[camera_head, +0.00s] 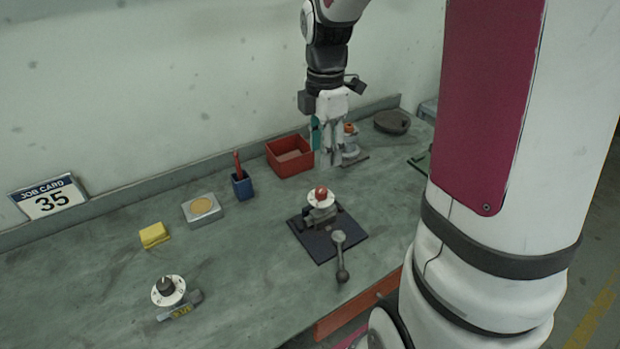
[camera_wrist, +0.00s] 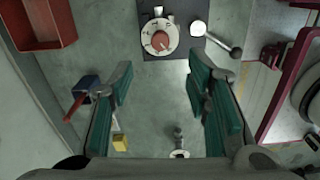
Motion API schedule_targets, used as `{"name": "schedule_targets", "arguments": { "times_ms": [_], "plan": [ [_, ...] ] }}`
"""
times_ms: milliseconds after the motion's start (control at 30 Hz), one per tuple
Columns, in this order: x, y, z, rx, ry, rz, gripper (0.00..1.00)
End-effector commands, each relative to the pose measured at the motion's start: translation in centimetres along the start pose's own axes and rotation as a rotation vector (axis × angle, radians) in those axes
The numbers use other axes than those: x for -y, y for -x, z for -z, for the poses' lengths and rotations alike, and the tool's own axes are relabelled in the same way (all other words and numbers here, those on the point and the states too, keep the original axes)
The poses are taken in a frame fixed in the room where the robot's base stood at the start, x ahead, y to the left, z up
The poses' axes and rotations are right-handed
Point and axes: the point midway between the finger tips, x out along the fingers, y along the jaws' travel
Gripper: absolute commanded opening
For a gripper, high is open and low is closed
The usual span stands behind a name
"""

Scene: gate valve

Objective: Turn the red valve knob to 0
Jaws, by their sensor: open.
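The red valve knob (camera_head: 321,192) sits on top of a white round dial, on a valve body fixed to a dark square plate (camera_head: 326,251) on the bench. In the wrist view the red knob (camera_wrist: 161,41) shows from above at the top centre, with marks on the white dial (camera_wrist: 150,30) around it; the marks are too small to read. My gripper (camera_head: 331,160) points down above the back of the bench, behind and above the knob and apart from it. In the wrist view its green-padded fingers (camera_wrist: 160,100) are wide apart with nothing between them.
A lever with a ball end (camera_head: 341,260) stands at the plate's front. A red bin (camera_head: 290,156), blue pen cup (camera_head: 242,185), yellow sponge (camera_head: 154,235) and a second dial with a dark knob (camera_head: 168,289) are on the bench. Another orange-topped fitting (camera_head: 350,142) stands behind my gripper.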

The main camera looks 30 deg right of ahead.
Motion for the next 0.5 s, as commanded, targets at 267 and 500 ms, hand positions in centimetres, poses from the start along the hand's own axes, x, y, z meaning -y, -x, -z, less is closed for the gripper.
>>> {"name": "schedule_targets", "arguments": {
  "times_ms": [267, 500],
  "plan": [
    [0.1, -5.6, 0.1, -0.001, 0.000, 0.005, 0.44],
    [0.1, -9.6, 0.1, -0.001, -0.001, 0.004, 0.44]
  ]
}}
